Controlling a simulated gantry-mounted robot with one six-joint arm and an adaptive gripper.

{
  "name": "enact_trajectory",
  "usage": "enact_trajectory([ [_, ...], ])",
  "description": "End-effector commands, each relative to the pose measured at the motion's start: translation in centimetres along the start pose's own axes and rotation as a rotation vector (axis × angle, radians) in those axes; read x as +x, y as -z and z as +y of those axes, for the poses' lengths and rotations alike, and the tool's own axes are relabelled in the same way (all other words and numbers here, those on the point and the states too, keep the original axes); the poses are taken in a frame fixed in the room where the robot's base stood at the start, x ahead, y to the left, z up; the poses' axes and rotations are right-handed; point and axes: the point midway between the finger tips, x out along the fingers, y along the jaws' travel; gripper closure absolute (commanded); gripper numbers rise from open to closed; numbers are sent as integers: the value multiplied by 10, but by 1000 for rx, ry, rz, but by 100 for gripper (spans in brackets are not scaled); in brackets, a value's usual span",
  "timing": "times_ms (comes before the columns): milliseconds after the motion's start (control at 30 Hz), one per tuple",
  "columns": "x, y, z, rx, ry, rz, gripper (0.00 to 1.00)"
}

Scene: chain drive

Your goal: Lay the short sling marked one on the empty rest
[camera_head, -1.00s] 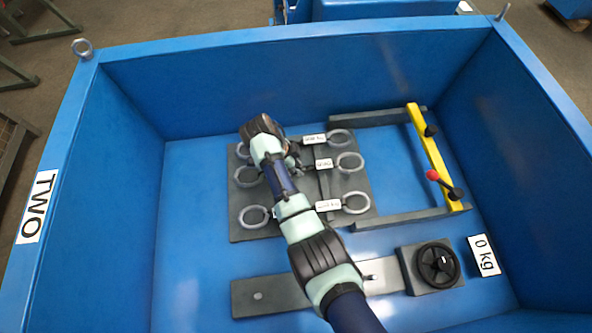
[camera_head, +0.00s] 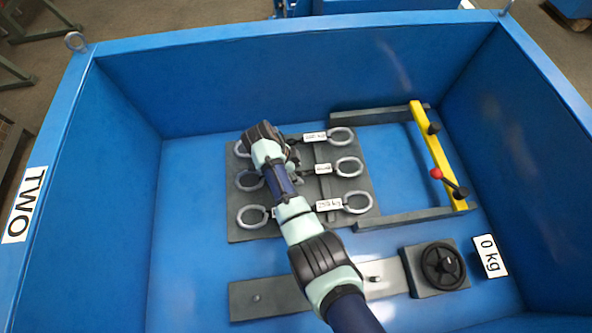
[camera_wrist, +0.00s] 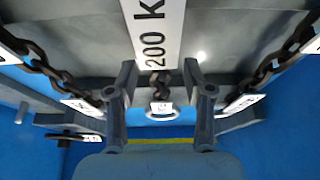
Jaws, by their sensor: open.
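Three chain slings with a ring at each end and white tags lie on a grey plate (camera_head: 245,228) in the head view: a far sling (camera_head: 341,136), a middle sling (camera_head: 349,167) and a near sling (camera_head: 357,203). I cannot read which is marked one. My gripper (camera_head: 293,162) is over the plate's far part, its fingers partly hidden by my arm. In the wrist view my gripper (camera_wrist: 160,76) is open, its fingers either side of a short chain (camera_wrist: 160,86) with a small tag and a ring, apart from both. A bare grey bar with pegs (camera_head: 272,297) lies nearer; it may be the empty rest.
A yellow bar (camera_head: 437,160) with a red-knobbed lever (camera_head: 436,173) stands on grey rails at the right. Blue crate walls (camera_head: 85,180) surround everything. The left floor is clear.

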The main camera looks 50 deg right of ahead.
Motion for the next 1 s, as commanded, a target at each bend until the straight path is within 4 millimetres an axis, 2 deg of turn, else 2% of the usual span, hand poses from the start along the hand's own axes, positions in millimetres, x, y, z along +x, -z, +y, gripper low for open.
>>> enact_trajectory([
  [167,-12,2,0,0,2,0,49],
  [400,-73,4,-1,-1,3,-1,49],
  [600,-112,2,0,0,2,0,49],
  [733,-122,2,0,0,1,0,49],
  [1000,-123,1,0,0,0,0,49],
])
